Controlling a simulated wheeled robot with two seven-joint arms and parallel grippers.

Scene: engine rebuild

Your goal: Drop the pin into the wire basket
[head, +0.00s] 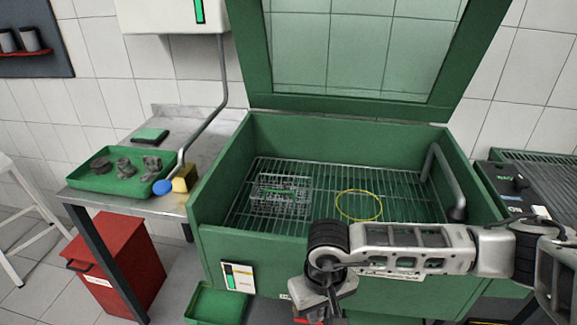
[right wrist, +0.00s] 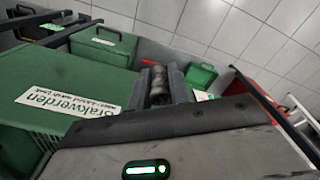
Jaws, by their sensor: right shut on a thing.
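My right arm comes in from the right across the cabinet's front. My right gripper (head: 325,300) points down in front of the cabinet's front wall, outside it, lower right of the basket; its tips are near the picture's bottom edge. In the right wrist view my right gripper (right wrist: 161,88) is shut on a short, greyish cylindrical thing, apparently the pin (right wrist: 158,78), partly hidden between the fingers. My left gripper is in neither view.
A yellow ring (head: 358,205) lies on the rack right of the basket. The cabinet's front wall (head: 225,250) stands between my gripper and the basket. A green tray (head: 100,184) with several dark metal parts is on the left table. A bent pipe (head: 445,180) stands at the cabinet's right.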

